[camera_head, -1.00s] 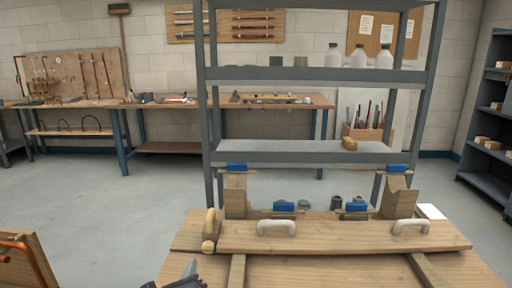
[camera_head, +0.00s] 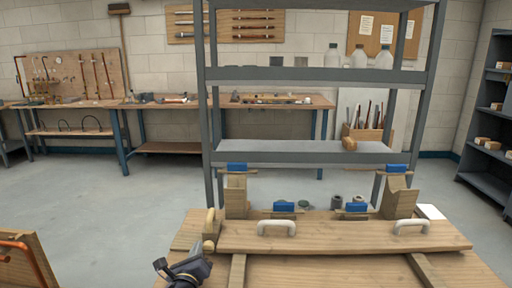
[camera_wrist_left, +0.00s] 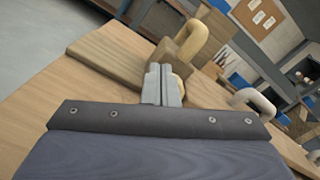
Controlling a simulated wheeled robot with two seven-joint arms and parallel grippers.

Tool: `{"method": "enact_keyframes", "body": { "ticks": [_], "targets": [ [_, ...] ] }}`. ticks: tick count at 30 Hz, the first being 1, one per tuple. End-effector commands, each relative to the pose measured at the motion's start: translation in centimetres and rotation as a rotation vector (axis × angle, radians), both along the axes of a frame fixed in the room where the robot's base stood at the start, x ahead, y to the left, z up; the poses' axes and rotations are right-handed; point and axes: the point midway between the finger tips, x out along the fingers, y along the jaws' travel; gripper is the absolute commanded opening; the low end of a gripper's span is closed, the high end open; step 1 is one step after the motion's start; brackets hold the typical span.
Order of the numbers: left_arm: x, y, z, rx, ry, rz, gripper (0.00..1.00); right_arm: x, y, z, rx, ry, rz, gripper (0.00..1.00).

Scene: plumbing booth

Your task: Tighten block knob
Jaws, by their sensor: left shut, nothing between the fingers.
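A wooden block (camera_head: 213,238) with a pale upright handle (camera_head: 209,221) sits at the left end of the wooden bench top. A round wooden knob (camera_head: 209,246) is on its near side. My left gripper (camera_head: 195,250) is just left of and in front of the knob, fingers pointing toward it. In the left wrist view the fingers (camera_wrist_left: 162,84) are closed together and empty. There the knob (camera_wrist_left: 180,90) shows partly behind the fingers; I cannot tell if they touch. The block (camera_wrist_left: 177,54) is beyond them. My right gripper is not in view.
A long board with two white handles (camera_head: 277,228) lies across the bench to the right. Blue clamps (camera_head: 284,207) and upright wooden posts (camera_head: 236,196) stand behind it. A metal shelf (camera_head: 300,152) is further back. Open floor lies to the left.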

Motion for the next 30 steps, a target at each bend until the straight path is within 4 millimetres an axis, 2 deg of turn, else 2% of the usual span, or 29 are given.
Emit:
{"method": "enact_keyframes", "body": {
  "ticks": [30],
  "targets": [
    [-0.07,-0.82,-0.08,0.001,0.003,-0.005,0.0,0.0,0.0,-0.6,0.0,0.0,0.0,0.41]
  ]
}}
